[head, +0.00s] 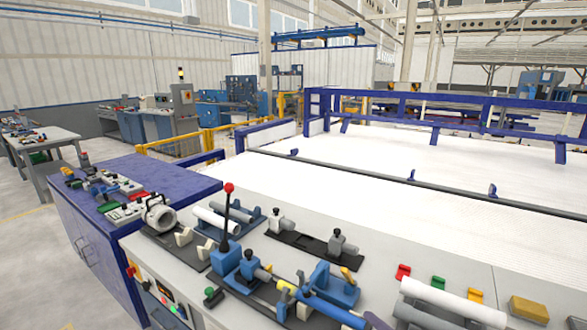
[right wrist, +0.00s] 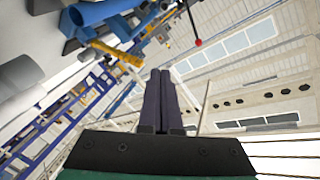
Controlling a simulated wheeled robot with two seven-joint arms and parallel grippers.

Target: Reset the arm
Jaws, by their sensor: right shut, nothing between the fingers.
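My right gripper (right wrist: 160,76) shows in the right wrist view, its two dark fingers side by side and shut with nothing between them. I cannot make it out for certain in the head view. My left gripper is in neither view. In the head view, white pipes (head: 208,218) lie in holders on the grey bench top. A larger white pipe (head: 455,300) lies at the lower right. A blue pipe (head: 335,311) lies at the bottom edge. In the right wrist view, a blue pipe-like part (right wrist: 98,12) and a yellow part (right wrist: 115,53) show at upper left.
A lever with a red knob (head: 229,188) stands up from the bench. Several blue and grey clamps (head: 335,285) crowd the front. A blue cabinet (head: 105,240) stands at left. A wide white bed (head: 380,165) with blue rails (head: 430,98) lies behind, mostly clear.

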